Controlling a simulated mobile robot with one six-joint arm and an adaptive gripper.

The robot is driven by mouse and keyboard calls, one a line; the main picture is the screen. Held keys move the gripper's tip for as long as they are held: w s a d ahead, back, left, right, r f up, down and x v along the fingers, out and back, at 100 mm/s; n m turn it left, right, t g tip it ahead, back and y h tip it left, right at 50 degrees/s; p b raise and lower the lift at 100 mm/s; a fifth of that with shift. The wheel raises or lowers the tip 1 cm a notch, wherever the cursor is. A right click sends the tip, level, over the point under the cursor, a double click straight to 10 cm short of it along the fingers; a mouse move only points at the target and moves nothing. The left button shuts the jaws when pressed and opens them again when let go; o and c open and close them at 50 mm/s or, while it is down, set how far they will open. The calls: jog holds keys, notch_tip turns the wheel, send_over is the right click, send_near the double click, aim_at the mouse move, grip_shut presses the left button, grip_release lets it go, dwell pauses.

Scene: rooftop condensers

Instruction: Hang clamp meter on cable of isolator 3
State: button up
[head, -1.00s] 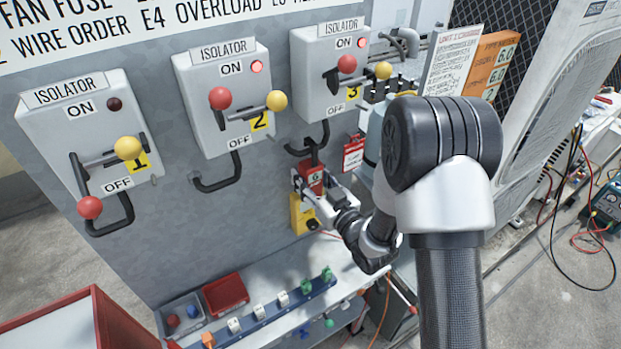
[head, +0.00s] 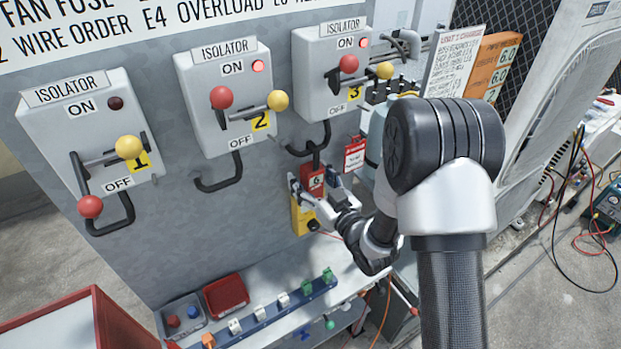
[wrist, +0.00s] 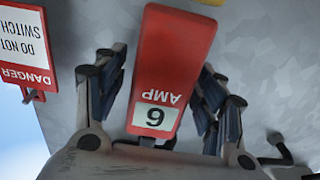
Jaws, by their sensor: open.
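The clamp meter (head: 316,180) has a red body with a white label marked 6. It hangs below isolator 3 (head: 334,75), with a black upper part meeting the black cable loop (head: 308,151). Whether its jaw fully encloses the cable is too small to tell. My gripper (head: 313,177) is open, with a finger on each side of the meter. In the wrist view the red meter (wrist: 172,70), reading AMP 6 upside down, stands between the spread fingers of my gripper (wrist: 163,72). The meter's top end is partly hidden by my gripper there.
Isolators 1 (head: 88,140) and 2 (head: 224,98) are on the panel to the left. A red danger tag (head: 355,154) hangs close right. A yellow piece (head: 301,217) shows just below the meter. A shelf with a red bin (head: 226,294) lies below.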

jog(key=v, duration=1.2)
jog(key=s+d+r+m+g+h+b, duration=0.1)
jog(key=d+r+g+h, duration=0.15)
jog(key=d+h, duration=0.25)
jog(key=s+d+r+m+g+h, duration=0.1)
jog(key=d+r+m+g+h, duration=0.1)
jog(key=d+r+h, duration=0.3)
jog(key=s+r+m+g, duration=0.2)
jog(key=s+g, duration=0.3)
jog(key=s, duration=1.7)
jog(key=shift+s+d+r+m+g+b, duration=0.25)
jog(key=shift+s+m+g+b, duration=0.15)
jog(key=shift+m, duration=0.5)
